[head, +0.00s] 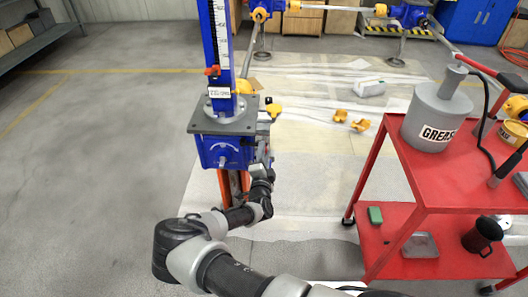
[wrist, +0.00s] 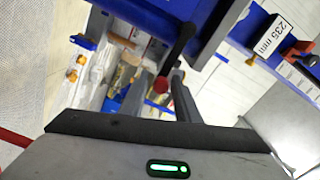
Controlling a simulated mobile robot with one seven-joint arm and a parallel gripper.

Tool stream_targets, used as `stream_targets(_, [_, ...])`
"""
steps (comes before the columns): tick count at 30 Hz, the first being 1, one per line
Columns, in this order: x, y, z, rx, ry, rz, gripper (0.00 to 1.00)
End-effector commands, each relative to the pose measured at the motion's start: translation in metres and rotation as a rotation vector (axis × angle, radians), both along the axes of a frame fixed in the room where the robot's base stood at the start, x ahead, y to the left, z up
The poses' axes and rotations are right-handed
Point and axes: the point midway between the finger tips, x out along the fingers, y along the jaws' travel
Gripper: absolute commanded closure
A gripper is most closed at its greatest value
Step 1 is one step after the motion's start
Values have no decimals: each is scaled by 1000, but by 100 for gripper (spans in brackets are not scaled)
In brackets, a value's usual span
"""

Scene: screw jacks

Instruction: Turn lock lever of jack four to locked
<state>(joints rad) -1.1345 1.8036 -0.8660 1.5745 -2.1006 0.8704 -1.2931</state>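A blue screw jack (head: 222,150) with a tall scale column (head: 221,45) stands left of centre in the head view. No jack number is readable. In the wrist view, a black lever (wrist: 183,40) with a red knob (wrist: 161,84) hangs from the blue jack body (wrist: 155,10). I take it for the lock lever; its lock state is unclear. My gripper reaches the jack's right side and is mostly hidden in the head view. In the wrist view, a dark finger of my gripper (wrist: 185,98) is close beside the knob. Its opening and any contact are unclear.
A red cart (head: 455,183) with a grey grease can (head: 436,115) stands at the right. Yellow parts (head: 350,122) lie on the pale floor sheet (head: 310,165). A red pointer (wrist: 297,52) and a 235 mm label (wrist: 273,33) are near the jack column. Open floor (head: 90,180) is at the left.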

Motion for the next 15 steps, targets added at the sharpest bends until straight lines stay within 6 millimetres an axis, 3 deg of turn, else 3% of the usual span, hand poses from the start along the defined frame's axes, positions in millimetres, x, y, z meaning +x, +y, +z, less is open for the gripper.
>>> stream_targets(10, [0, 0, 3, 5, -5, -2, 65])
stream_targets(15, [-17, 1, 5, 6, -5, -1, 65])
